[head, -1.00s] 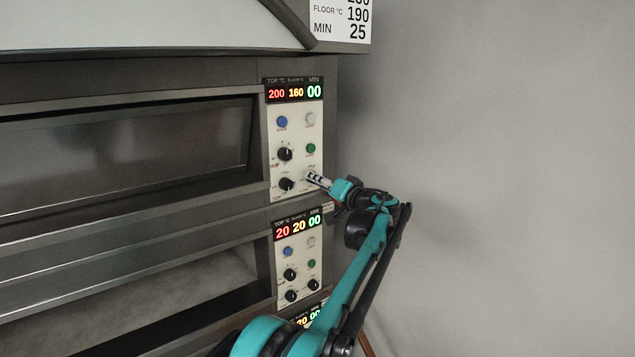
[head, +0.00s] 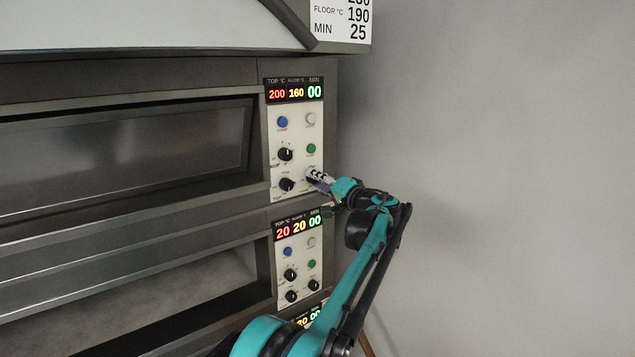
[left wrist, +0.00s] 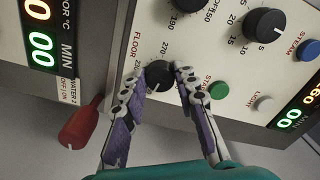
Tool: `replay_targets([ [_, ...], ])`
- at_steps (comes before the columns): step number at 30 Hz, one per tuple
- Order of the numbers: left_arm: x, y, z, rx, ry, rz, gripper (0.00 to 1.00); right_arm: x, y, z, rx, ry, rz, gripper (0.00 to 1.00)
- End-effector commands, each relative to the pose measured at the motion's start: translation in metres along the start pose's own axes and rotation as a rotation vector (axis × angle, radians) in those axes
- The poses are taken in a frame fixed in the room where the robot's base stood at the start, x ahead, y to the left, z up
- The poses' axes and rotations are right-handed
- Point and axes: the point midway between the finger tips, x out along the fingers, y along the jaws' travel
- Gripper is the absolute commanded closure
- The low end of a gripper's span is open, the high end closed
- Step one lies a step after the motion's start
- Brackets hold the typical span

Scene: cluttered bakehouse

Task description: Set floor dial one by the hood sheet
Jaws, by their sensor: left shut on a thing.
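The hood sheet (head: 340,22) at the top reads FLOOR °C 190 and MIN 25; its top line is cut off. The upper deck's panel (head: 294,135) shows 200, 160 and 00. Floor dial one (left wrist: 158,76), a black knob with a pale mark, sits between my left gripper's fingertips in the left wrist view, beside the word FLOOR. My left gripper (left wrist: 160,84) is shut on it. In the head view my left gripper (head: 315,176) covers that dial at the panel's lower right. My right gripper is not in view.
Black knobs (head: 286,154) and (head: 287,184) sit close by on the same panel. A green start button (left wrist: 218,90) is near the fingers. A red handle (left wrist: 80,125) stands by the lower panel. The grey wall at right is clear.

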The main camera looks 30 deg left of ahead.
Motion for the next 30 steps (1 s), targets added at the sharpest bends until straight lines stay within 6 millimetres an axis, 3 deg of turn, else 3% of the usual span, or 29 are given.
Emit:
replay_targets([
  [3, 0.000, 0.000, -0.001, 0.000, 0.002, 0.000, 1.00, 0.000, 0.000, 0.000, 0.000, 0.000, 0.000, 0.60],
  [4, 0.000, 0.000, -0.001, 0.000, 0.002, 0.000, 0.69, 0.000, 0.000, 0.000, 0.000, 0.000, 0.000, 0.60],
  [6, 0.000, 0.000, -0.001, -0.001, 0.001, 0.000, 0.50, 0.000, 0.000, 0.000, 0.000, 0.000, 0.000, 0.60],
  [15, -0.001, 0.000, 0.000, -0.001, 0.001, 0.000, 0.50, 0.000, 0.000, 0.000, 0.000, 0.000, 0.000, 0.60],
  [19, -0.010, 0.000, -0.001, -0.001, 0.001, 0.001, 0.50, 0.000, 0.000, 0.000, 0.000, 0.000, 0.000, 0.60],
  [30, -0.087, 0.001, -0.002, -0.001, 0.004, 0.002, 0.50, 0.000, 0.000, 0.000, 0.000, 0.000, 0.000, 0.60],
])
